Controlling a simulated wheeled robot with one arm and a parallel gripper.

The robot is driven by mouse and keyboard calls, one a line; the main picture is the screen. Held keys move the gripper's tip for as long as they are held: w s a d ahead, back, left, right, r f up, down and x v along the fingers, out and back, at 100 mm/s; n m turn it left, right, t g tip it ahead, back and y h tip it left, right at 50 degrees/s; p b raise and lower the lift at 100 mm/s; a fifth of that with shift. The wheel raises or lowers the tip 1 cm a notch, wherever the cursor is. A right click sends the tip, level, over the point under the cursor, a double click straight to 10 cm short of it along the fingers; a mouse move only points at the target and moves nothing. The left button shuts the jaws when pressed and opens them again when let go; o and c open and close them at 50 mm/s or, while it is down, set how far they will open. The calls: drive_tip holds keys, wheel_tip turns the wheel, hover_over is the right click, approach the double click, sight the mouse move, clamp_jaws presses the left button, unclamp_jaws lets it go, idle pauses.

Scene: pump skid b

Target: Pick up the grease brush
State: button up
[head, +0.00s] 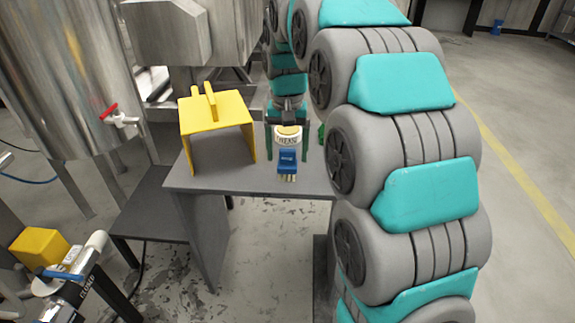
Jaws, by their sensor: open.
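The grease brush looks to be the blue block with pale bristles (287,161), near the front edge of the grey table (235,178). Its bristles point toward me. Just behind it is a round pale container with a yellow top and a grease label (288,138). My gripper (286,157) comes in from behind, with one dark green finger on each side of the container and the brush. It is open, with a gap visible beside them. I cannot tell whether brush and container touch, or how high the fingertips are above the table.
A yellow guard with a handle (217,112) stands on the table to the left. A small green thing (321,133) is partly hidden by my arm on the right. A steel tank with a red-handled valve (122,116) is at left. A yellow box (40,246) is at lower left.

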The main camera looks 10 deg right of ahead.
clamp_jaws()
idle(0.7)
